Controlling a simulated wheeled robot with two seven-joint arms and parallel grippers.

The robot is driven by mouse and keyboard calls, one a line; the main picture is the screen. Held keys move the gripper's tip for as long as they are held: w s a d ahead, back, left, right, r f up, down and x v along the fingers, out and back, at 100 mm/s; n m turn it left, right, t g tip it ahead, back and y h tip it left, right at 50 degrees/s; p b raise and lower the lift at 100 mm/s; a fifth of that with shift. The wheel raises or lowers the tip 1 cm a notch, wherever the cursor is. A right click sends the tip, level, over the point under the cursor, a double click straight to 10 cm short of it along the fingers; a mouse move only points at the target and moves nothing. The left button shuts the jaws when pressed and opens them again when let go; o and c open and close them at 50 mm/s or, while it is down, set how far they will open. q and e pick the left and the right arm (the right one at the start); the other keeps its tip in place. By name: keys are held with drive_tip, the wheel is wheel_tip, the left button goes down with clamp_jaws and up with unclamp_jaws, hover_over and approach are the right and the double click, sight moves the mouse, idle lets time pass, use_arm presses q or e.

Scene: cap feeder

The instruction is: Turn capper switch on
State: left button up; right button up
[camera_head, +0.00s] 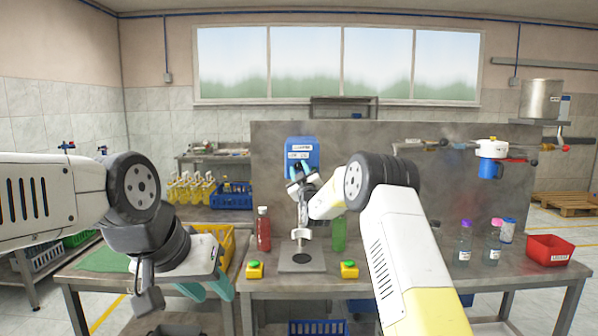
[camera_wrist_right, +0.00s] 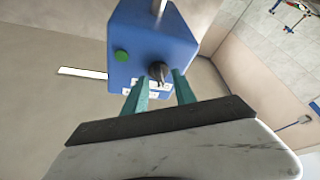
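The blue capper box (camera_head: 302,152) is mounted on the grey panel at the back of the workbench. In the right wrist view, the box (camera_wrist_right: 150,35) carries a black knob switch (camera_wrist_right: 158,72) and a green button (camera_wrist_right: 121,56). My right gripper (camera_wrist_right: 160,80) is open in front of the box. Its teal fingertips are on either side of the knob; I cannot tell whether they touch it. In the head view, the right wrist hides the lower front of the box. My left gripper (camera_head: 207,288) is open and empty, pointing down at the bench's left end.
A red bottle (camera_head: 264,229) and a green bottle (camera_head: 339,232) stand beside the metal base plate (camera_head: 300,262). Further right are capped bottles (camera_head: 464,243) and a red bin (camera_head: 550,249).

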clamp_jaws()
drive_tip(key=shift+m, duration=0.5)
drive_tip(key=m+h, duration=0.2)
drive_tip(key=m, duration=0.2)
drive_tip(key=m+t+h, duration=0.1)
drive_tip(key=m+h, duration=0.1)
drive_tip(key=m, duration=0.2)
drive_tip(key=shift+a+f+h, duration=0.1)
drive_tip(key=shift+a+h, duration=0.1)
drive_tip(key=shift+h, duration=0.1)
drive_tip(key=m+h, duration=0.2)
drive_tip(key=m, duration=0.2)
drive_tip(key=m+g+h, duration=0.1)
drive_tip(key=m+h, duration=0.1)
drive_tip(key=m, duration=0.2)
drive_tip(key=shift+a, duration=0.1)
drive_tip(key=shift+m+h, duration=0.3)
drive_tip(key=shift+m, duration=0.1)
unclamp_jaws()
